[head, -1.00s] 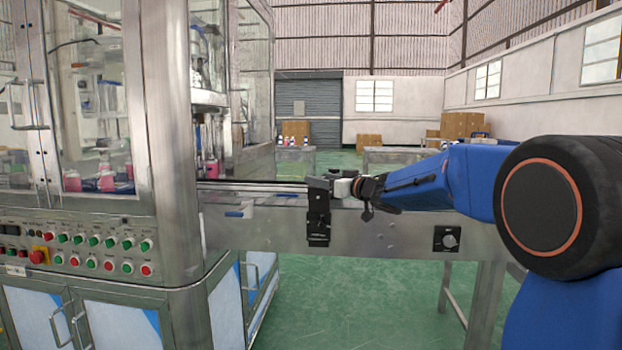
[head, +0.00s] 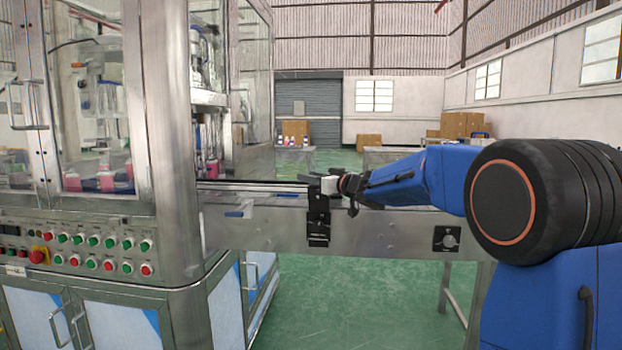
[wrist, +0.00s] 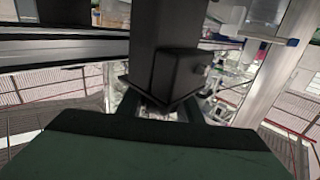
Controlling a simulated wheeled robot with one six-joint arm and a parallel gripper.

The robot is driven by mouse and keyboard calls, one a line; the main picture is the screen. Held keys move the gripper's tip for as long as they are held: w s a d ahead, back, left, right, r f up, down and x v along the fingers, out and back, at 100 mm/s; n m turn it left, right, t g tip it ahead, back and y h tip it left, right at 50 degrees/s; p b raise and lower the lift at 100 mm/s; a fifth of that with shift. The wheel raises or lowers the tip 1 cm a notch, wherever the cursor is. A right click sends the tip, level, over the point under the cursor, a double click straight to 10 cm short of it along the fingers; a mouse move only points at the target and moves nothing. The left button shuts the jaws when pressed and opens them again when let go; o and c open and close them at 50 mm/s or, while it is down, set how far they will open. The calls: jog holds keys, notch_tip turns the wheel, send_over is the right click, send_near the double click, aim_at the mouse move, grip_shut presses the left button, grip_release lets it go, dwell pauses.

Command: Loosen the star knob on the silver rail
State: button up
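The silver rail (head: 265,186) runs along the top of the steel conveyor and ends near a black bracket (head: 318,219) on its side. My gripper (head: 310,180) is at the bracket's top, reaching in from the right. I cannot make out a star knob in the head view. In the wrist view a black post with a square block (wrist: 178,76) fills the upper middle, with a small stub on the block's right side. The dark green body of my gripper lies across the bottom. The fingertips are mostly hidden by the block, so their opening and any contact are unclear.
A rotary switch (head: 447,239) sits on the conveyor's side panel, right of the bracket. The glass-doored machine (head: 165,140) with a panel of buttons stands at the left. Green floor (head: 340,300) is open below the conveyor. Cartons and tables stand far back.

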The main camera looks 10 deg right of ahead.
jog(key=shift+n+g+y, duration=0.3)
jog(key=shift+y, duration=0.1)
jog(key=shift+s+a+n+g+y, duration=0.25)
jog(key=shift+n+g+y, duration=0.65)
jog(key=shift+g+y, duration=0.1)
jog(key=shift+s+a+n+g+y, duration=0.2)
jog(key=shift+n+g+y, duration=0.7)
jog(key=shift+g+y, duration=0.1)
jog(key=shift+s+a+n+g+y, duration=0.25)
jog(key=shift+n+g+y, duration=0.65)
jog(key=shift+g, duration=0.1)
jog(key=o, duration=1)
jog(key=shift+o, duration=0.2)
jog(key=v, duration=1.7)
jog(key=shift+d, duration=0.2)
